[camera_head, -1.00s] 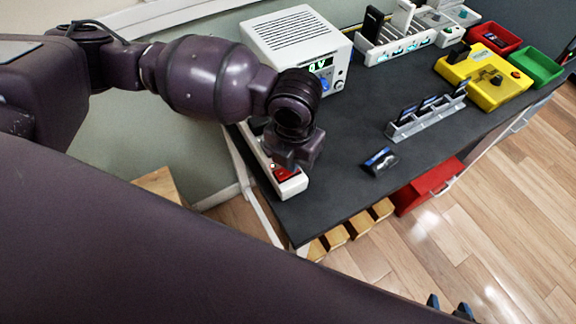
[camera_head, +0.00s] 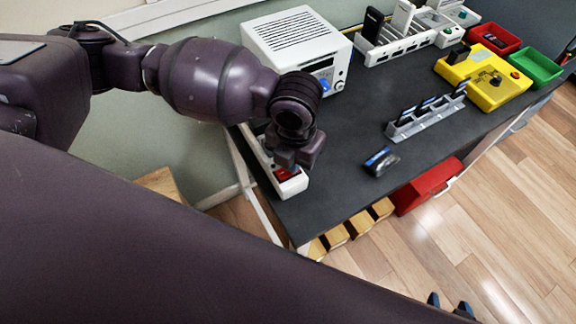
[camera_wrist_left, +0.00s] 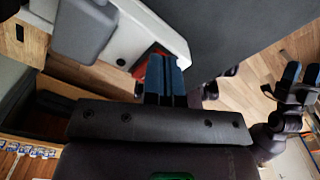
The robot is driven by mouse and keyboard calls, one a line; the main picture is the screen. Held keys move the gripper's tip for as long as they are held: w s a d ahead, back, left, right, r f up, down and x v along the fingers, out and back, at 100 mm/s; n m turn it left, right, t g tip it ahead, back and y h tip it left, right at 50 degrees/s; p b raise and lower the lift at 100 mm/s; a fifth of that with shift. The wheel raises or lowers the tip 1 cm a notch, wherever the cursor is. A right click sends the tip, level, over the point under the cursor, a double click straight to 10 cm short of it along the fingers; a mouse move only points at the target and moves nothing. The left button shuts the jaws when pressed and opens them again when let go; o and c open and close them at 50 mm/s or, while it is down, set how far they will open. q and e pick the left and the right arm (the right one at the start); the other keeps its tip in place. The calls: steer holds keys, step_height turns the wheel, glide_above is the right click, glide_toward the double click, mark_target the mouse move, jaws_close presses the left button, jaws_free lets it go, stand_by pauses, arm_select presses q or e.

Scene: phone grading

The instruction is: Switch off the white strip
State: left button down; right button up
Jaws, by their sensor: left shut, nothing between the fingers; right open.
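The white strip (camera_head: 294,188) lies along the left edge of the dark table, partly hidden under my left arm. Its red switch (camera_head: 284,174) is near the strip's front end and looks dark. My left gripper (camera_head: 287,163) is shut and empty, pointing down at the switch. In the left wrist view its blue fingertips (camera_wrist_left: 165,66) overlap the red switch (camera_wrist_left: 151,53) on the white strip (camera_wrist_left: 165,33); I cannot tell whether they touch. My right gripper (camera_head: 450,306) is open and empty at the bottom edge, away from the table.
A white box device (camera_head: 297,38) with a dark display stands behind my left gripper. A phone-like item (camera_head: 380,161) lies to the right. A grey rack (camera_head: 428,117), a yellow station (camera_head: 484,80), and red (camera_head: 495,38) and green (camera_head: 536,66) bins stand further right.

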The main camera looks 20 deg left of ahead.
arm_select(q)
steer(key=shift+r+p, duration=1.1)
steer(key=shift+r, duration=0.6)
steer(key=shift+r+p, duration=1.2)
steer(key=shift+r, duration=0.4)
arm_select(e)
step_height(320, 180, up, 7)
steer(key=w+t, duration=0.1)
steer(key=w, duration=0.1)
steer(key=shift+r, duration=0.1)
